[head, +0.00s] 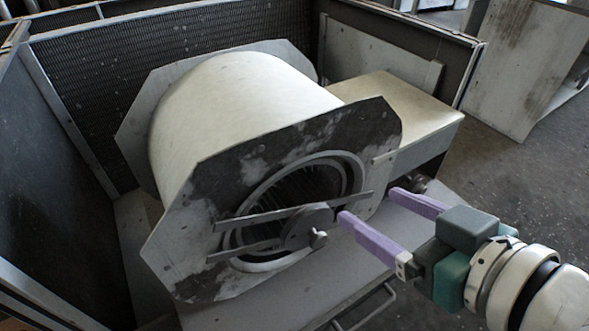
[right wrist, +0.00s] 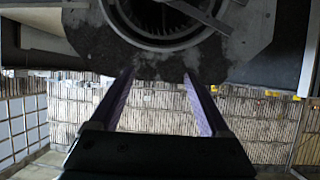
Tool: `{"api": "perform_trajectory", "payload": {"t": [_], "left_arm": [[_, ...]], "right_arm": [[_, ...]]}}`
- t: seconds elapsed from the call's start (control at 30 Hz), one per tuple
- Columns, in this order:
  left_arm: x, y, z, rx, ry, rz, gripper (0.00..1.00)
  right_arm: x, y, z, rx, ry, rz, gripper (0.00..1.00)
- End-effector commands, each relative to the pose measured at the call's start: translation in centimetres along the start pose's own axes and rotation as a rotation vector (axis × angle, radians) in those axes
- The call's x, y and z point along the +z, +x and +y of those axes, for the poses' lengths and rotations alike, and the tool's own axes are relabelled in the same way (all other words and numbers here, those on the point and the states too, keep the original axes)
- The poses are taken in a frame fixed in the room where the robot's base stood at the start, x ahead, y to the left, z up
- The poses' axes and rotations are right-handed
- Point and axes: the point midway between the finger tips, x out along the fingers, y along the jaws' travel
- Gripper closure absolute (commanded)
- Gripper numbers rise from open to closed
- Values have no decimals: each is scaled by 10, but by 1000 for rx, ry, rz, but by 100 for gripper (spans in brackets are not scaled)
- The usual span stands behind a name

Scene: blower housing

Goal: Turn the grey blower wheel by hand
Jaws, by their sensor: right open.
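The blower housing (head: 240,100) is a pale drum with grey, stained end plates. The grey blower wheel (head: 296,196) shows through the round inlet in the near end plate, behind two grey cross bars and a hub. The wheel also shows at the top of the right wrist view (right wrist: 156,18), cut off by the frame edge. My right gripper (head: 368,204) is open and empty, with purple fingers pointing left toward the housing. In the head view one fingertip overlaps the right end of the bars; I cannot tell whether it touches. My left gripper is not in view.
A metal cabinet with dark mesh walls (head: 200,32) surrounds the housing at the back and left. A pale box-shaped outlet (head: 405,105) joins the housing on the right. A bent handle (head: 366,309) lies at the bottom. Open floor (head: 520,170) is at the right.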

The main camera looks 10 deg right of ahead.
Motion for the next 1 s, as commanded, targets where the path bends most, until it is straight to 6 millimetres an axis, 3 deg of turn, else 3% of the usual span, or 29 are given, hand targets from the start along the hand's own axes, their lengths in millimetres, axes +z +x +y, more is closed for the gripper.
{"api": "perform_trajectory", "payload": {"t": [0.03,0.4,0.5,0.7,0.87,1.0], "left_arm": [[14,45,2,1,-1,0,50],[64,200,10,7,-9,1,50],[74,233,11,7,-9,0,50],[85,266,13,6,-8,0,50],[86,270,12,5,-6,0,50],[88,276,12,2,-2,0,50]], "right_arm": [[41,23,1,-5,-2,31,19],[167,95,9,-49,-10,293,19],[194,107,11,-60,-11,353,19],[219,117,15,-74,-14,433,19],[217,121,15,-78,-14,452,19],[207,139,13,-78,-14,455,19]]}}
